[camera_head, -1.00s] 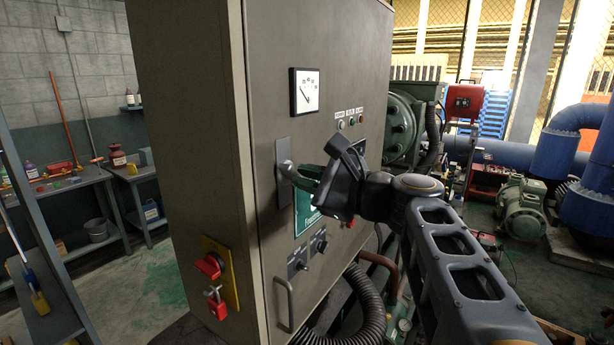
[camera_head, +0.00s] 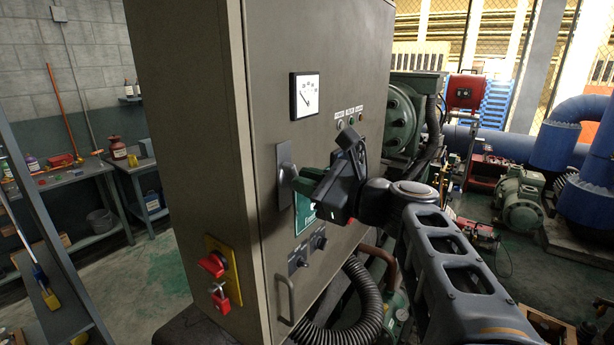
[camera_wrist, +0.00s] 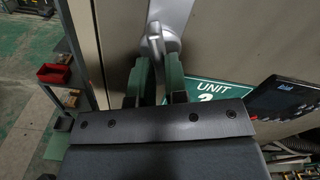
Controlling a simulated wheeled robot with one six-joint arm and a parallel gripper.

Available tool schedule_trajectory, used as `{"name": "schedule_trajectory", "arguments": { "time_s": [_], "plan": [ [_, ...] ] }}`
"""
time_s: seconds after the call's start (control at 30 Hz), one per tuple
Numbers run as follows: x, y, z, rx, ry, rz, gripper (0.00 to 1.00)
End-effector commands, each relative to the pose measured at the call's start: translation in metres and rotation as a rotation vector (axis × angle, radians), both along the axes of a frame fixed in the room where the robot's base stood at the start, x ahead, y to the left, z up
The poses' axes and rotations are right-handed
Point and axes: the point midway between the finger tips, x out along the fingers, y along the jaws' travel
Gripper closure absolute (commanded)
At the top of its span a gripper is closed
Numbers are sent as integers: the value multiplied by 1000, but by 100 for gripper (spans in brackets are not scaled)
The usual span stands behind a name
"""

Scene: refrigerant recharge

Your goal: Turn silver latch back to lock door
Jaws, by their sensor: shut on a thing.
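The grey cabinet door (camera_head: 336,60) stands upright and looks closed in the head view. The silver latch (camera_wrist: 155,42) sits on a pale plate (camera_head: 286,160) on the door. My gripper (camera_wrist: 158,70) has its green fingers on either side of the latch handle and is shut on it. In the head view my gripper (camera_head: 303,182) meets the latch from the right, and its fingers hide most of the handle.
A green "UNIT" sign (camera_wrist: 208,90) is close beside my fingers. Below are knobs (camera_head: 318,240) and a door handle (camera_head: 284,300). A red switch with a padlock (camera_head: 219,265) is on the cabinet side. A black hose (camera_head: 365,300) runs below right.

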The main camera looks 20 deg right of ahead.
Motion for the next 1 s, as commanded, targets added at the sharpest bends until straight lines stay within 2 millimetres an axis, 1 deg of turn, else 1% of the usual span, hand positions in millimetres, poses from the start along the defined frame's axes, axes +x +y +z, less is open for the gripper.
{"name": "schedule_trajectory", "arguments": {
  "time_s": [0.47,0.57,0.73,0.77,0.9,0.97,1.0],
  "plan": [
    [0,0,1,28,19,-2,100],
    [0,0,2,92,67,-1,100],
    [0,0,0,257,185,-1,100],
    [0,0,0,269,194,-1,85],
    [0,0,0,264,190,-1,72],
    [0,0,0,263,189,-1,66],
    [0,0,0,262,190,0,65]
  ]
}}
